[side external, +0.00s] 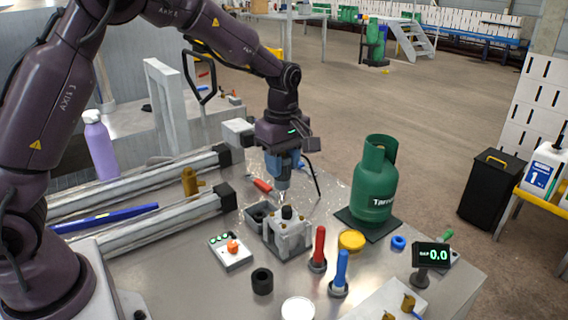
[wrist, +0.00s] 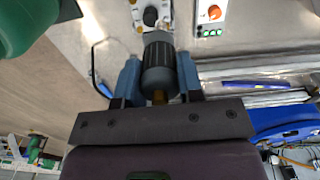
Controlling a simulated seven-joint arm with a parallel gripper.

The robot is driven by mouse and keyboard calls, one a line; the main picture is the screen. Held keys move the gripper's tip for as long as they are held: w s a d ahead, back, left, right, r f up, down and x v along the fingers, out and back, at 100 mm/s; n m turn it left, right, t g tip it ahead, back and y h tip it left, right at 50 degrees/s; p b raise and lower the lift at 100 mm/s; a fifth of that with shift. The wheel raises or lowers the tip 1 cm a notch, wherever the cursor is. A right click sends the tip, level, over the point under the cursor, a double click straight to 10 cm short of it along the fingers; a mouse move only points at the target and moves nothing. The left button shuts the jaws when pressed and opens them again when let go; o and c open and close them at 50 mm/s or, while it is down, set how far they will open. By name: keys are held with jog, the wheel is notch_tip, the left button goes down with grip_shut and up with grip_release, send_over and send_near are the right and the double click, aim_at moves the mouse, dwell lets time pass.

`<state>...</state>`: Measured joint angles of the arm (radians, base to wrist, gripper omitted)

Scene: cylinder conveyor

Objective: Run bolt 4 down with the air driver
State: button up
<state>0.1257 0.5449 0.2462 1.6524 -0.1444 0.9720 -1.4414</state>
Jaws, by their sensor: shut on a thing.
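My gripper (side external: 283,160) is above the middle of the metal table in the side view. In the wrist view its two blue fingers (wrist: 158,80) are shut on a dark grey cylindrical tool, the air driver (wrist: 158,62). In the side view the driver (side external: 284,182) points down, its lower end a little above a grey metal block (side external: 288,236) with a black round part on top. The block also shows in the wrist view (wrist: 150,28), partly hidden by the driver. Individual bolts and their numbers cannot be made out.
A green gas cylinder (side external: 372,185) stands right of the block. Red (side external: 318,250) and blue (side external: 340,272) handled tools stand in front. A control box with an orange knob (side external: 233,247) is at left. A display reading 0.0 (side external: 432,255) stands at right.

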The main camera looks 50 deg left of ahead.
jog(key=w+a+f, duration=0.2)
jog(key=w+f, duration=0.2)
jog(key=shift+a, duration=0.3)
dwell(0.5)
jog(key=shift+s+f, duration=0.1)
jog(key=shift+f, duration=0.6)
dwell(3.1)
notch_tip(320, 180, up, 6)
jog(key=shift+r, duration=0.15)
dwell(0.6)
jog(key=shift+d, duration=0.1)
